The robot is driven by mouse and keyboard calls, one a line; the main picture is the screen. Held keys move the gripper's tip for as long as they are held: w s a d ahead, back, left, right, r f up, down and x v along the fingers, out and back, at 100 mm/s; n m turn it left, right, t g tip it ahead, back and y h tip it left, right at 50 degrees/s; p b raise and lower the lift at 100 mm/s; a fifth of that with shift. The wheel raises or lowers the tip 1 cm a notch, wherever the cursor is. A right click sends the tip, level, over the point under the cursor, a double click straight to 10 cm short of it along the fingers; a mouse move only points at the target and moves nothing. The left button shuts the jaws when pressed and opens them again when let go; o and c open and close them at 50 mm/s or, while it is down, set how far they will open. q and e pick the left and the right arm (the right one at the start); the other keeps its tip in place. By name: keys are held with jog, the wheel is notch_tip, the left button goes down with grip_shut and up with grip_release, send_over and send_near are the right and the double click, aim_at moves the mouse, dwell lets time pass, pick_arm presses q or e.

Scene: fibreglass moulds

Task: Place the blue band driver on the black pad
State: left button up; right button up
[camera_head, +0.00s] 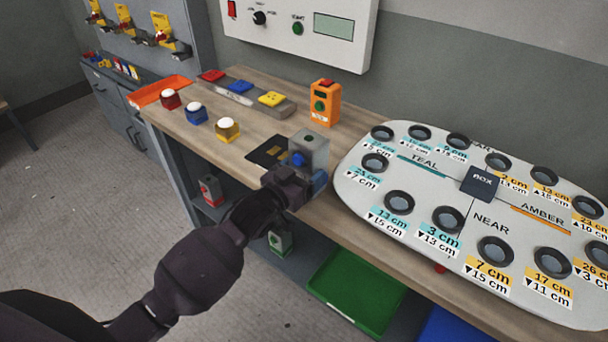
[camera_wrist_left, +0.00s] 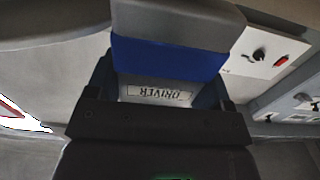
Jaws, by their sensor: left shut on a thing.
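The blue band driver (camera_head: 309,150) is a grey block with a blue band, held upright in my left gripper (camera_head: 303,180). In the left wrist view the driver (camera_wrist_left: 175,20) shows its grey body, blue band and a white label reading DRIVER between the fingers. My left gripper is shut on it. The black pad (camera_head: 264,151) lies on the wooden bench, just left of the driver in the head view. The driver and gripper hide part of the pad's right side. I cannot tell the driver's height above the bench. My right gripper is not in view.
An orange device (camera_head: 325,103) stands behind the driver. A large white mould plate (camera_head: 440,180) with black rings is to the right. Red, blue and yellow domed buttons (camera_head: 197,114) are to the left. A red-banded block (camera_head: 211,190) and a green-banded block (camera_head: 280,239) sit below the bench.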

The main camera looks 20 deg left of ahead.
pick_arm(q)
jog(key=shift+f, duration=0.4)
jog(key=shift+f, duration=0.1)
jog(key=o, duration=0.7)
jog(key=shift+f, duration=0.1)
jog(key=o, duration=0.4)
